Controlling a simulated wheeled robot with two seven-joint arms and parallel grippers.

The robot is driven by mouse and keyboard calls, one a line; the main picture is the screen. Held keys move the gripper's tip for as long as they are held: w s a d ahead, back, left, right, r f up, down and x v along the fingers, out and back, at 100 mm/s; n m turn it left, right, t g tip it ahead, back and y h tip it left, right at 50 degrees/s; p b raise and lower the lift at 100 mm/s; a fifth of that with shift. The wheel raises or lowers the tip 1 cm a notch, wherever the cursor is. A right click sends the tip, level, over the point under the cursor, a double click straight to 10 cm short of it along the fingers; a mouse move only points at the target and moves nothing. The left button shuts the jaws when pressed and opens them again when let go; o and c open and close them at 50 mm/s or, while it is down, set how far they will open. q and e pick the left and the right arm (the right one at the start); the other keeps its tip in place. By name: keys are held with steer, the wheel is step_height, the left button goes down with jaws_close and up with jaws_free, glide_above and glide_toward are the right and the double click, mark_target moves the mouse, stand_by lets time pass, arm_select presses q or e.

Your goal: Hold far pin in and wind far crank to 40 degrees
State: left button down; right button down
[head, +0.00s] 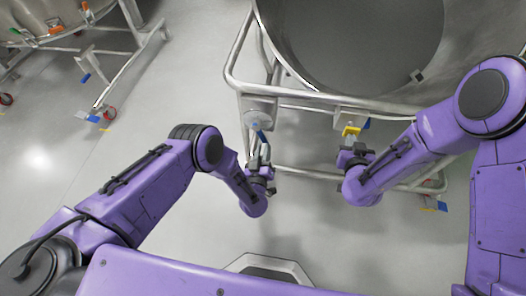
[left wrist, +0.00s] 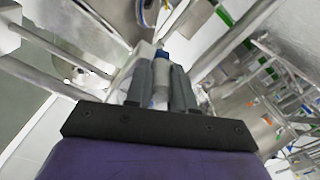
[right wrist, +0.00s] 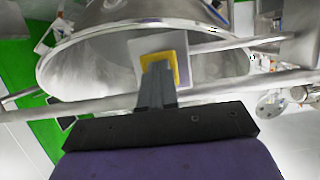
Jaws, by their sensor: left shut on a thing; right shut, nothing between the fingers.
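The crank (head: 260,133) shows as a blue arm below a pale round hub (head: 257,117) on the frame's left corner. My left gripper (head: 262,163) is shut on the crank's pale handle, which shows between the fingers in the left wrist view (left wrist: 161,72), with a blue part just beyond. The yellow pin (head: 350,131) sits on a plate on the frame's front rail. My right gripper (head: 354,147) is shut and empty, its fingertips at the yellow piece (right wrist: 178,60); they cover its middle, and I cannot tell how far in it is.
A large steel vessel (head: 345,40) stands in a tubular frame (head: 300,96) in front of me. A blue tag (head: 366,123) is beside the yellow pin. Another wheeled steel unit (head: 95,62) stands at the far left. The grey floor (head: 170,90) between them is clear.

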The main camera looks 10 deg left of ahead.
arm_select(q)
steer(key=shift+d, duration=0.15)
arm_select(e)
steer(key=shift+s, duration=2.9)
arm_select(q)
steer(key=c, duration=0.8)
jaws_free()
steer(key=shift+o, duration=0.2)
arm_select(e)
steer(key=shift+d+f, duration=0.1)
arm_select(q)
steer(key=s, duration=1)
